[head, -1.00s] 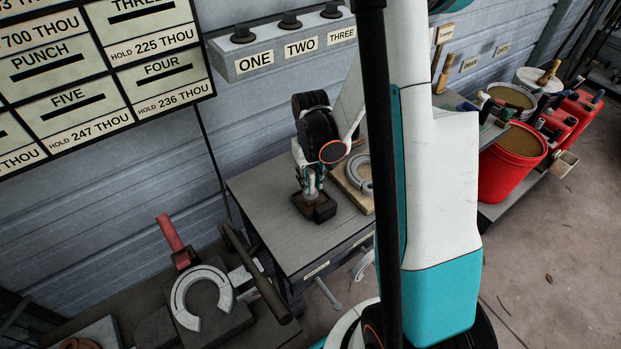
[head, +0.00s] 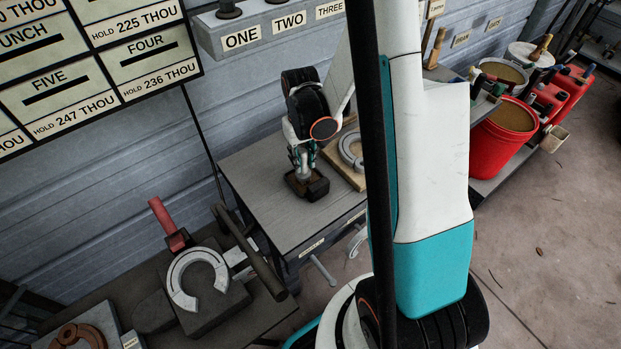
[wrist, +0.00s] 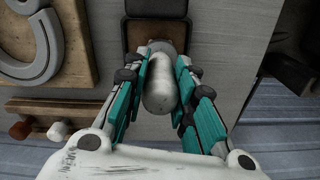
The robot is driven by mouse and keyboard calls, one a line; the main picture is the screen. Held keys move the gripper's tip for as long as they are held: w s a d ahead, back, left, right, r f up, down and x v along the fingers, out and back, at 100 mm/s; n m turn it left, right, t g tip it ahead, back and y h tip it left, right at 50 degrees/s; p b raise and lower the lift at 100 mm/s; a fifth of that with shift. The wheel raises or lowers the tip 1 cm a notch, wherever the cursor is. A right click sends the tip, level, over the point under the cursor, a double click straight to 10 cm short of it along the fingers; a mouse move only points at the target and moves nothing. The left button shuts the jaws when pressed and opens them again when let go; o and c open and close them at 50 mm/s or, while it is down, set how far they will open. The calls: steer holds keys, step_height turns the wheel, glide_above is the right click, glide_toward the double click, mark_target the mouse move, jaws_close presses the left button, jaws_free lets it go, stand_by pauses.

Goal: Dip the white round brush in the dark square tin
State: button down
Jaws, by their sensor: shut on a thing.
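My gripper (head: 303,160) points down over the grey bench and is shut on the white round brush (wrist: 160,92). In the wrist view its teal fingers lie on both sides of the pale, rounded brush. The dark square tin (head: 316,190) stands on the bench directly below the gripper, with brown showing inside. It also shows beyond the brush in the wrist view (wrist: 131,38). The brush's lower end is at the tin's opening; I cannot tell whether it touches the contents.
A wooden board with a grey horseshoe (head: 350,150) lies right of the tin. An anvil-like block with a pale horseshoe (head: 178,285) and a red-handled tool (head: 165,222) is at lower left. A red bucket (head: 500,148) stands at right. Bare bench top (head: 260,190) lies left of the tin.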

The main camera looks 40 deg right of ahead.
mark_target(302, 151)
steer(key=shift+f+b, duration=0.45)
steer(key=shift+f, duration=0.1)
steer(key=shift+d, duration=0.1)
steer(key=shift+d+r, duration=0.15)
steer(key=shift+d, duration=0.4)
steer(key=shift+a, duration=0.1)
steer(key=shift+a+b, duration=0.3)
steer(key=shift+a, duration=0.25)
stand_by(0.3)
steer(key=shift+r+p, duration=1.95)
steer(key=shift+r, duration=0.9)
